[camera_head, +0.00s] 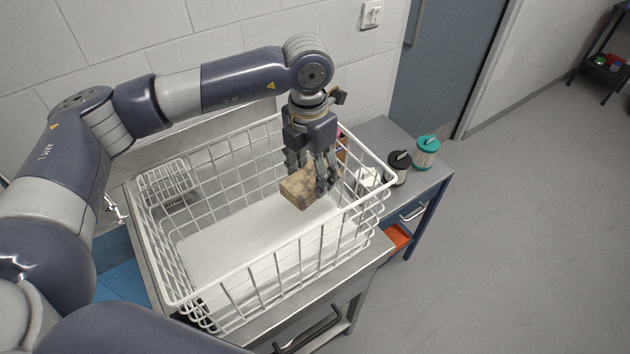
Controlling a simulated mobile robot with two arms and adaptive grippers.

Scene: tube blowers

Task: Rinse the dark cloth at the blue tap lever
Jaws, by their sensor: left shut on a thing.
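My left gripper (312,176) points down over the right part of a white wire basket (268,285). It is shut on a tan, dark-mottled block (297,190), which looks tilted and hangs inside the basket's outline. I cannot tell whether the block touches anything below. I make out no dark cloth. No blue tap lever is clear; a small chrome fitting (115,208) shows left of the basket, partly cut off by my arm. My right gripper is not in view.
A black-topped canister (399,168) and a teal-topped canister (426,152) stand on the counter right of the basket. A small wire caddy (167,184) is at the basket's back left. An orange thing (397,237) sits below the counter. The floor at right is clear.

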